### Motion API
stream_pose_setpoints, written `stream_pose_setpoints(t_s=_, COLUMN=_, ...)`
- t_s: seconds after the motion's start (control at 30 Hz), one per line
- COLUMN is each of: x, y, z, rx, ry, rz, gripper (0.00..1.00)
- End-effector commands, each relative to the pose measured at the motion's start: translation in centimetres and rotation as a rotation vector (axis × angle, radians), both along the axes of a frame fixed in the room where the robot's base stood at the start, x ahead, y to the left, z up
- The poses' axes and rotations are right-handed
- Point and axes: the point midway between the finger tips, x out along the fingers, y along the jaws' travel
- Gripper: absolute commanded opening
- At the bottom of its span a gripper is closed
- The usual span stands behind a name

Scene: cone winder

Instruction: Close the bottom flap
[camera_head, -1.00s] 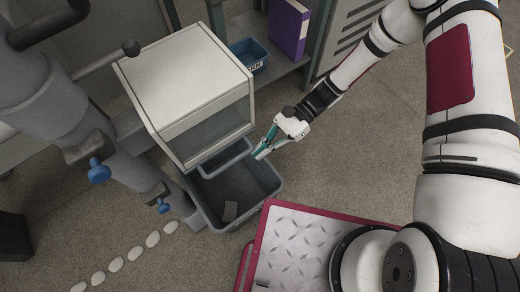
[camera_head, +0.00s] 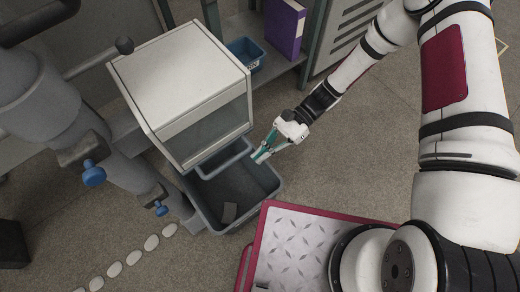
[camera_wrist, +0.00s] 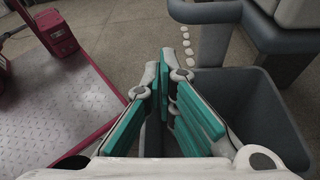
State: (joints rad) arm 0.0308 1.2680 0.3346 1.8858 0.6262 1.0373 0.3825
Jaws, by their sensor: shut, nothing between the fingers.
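The white box-shaped housing (camera_head: 180,85) has a clear front pane. Below its front edge a grey frame-like flap (camera_head: 222,161) sticks out over an open grey bin (camera_head: 215,218). I take this frame to be the bottom flap. My gripper (camera_head: 261,156), with teal finger pads, is shut and empty just right of the flap's right end, above the bin's right rim. In the wrist view the gripper's pads (camera_wrist: 160,108) are close together. A grey bar (camera_wrist: 205,12), probably the flap, shows beyond them, and the bin (camera_wrist: 255,105) is below. Contact with the flap cannot be told.
A blue tray (camera_head: 246,55) and a purple binder (camera_head: 285,28) are on a shelf behind. A grey machine column with blue knobs (camera_head: 93,174) stands at left.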

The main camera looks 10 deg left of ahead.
Motion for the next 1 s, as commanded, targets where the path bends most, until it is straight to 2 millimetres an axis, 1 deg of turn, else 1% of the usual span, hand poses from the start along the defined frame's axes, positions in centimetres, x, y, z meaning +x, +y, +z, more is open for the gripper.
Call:
stream_pose_setpoints(t_s=0.03, x=0.1, y=-0.3, z=-1.5, rx=-0.002, ry=0.0, rz=-0.001, gripper=0.0)
stream_pose_setpoints(t_s=0.07, x=0.1, y=-0.5, z=-2.0, rx=-0.003, ry=0.0, rz=-0.002, gripper=0.0)
stream_pose_setpoints(t_s=0.1, x=1.1, y=-1.1, z=-1.1, rx=-0.004, ry=-0.005, rz=-0.004, gripper=0.0)
stream_pose_setpoints(t_s=0.2, x=2.8, y=-2.4, z=-0.1, rx=-0.003, ry=-0.007, rz=-0.003, gripper=0.0)
stream_pose_setpoints(t_s=0.4, x=5.7, y=-4.6, z=1.1, rx=-0.003, ry=-0.005, rz=-0.001, gripper=0.0)
stream_pose_setpoints(t_s=0.5, x=6.7, y=-5.3, z=1.5, rx=-0.004, ry=-0.005, rz=0.0, gripper=0.0)
stream_pose_setpoints(t_s=0.7, x=7.6, y=-6.0, z=1.9, rx=-0.005, ry=-0.003, rz=0.0, gripper=0.0)
stream_pose_setpoints(t_s=0.93, x=7.7, y=-6.1, z=1.9, rx=-0.005, ry=-0.004, rz=0.0, gripper=0.0)
stream_pose_setpoints(t_s=1.0, x=7.8, y=-6.2, z=2.2, rx=-0.006, ry=-0.012, rz=0.005, gripper=0.0)
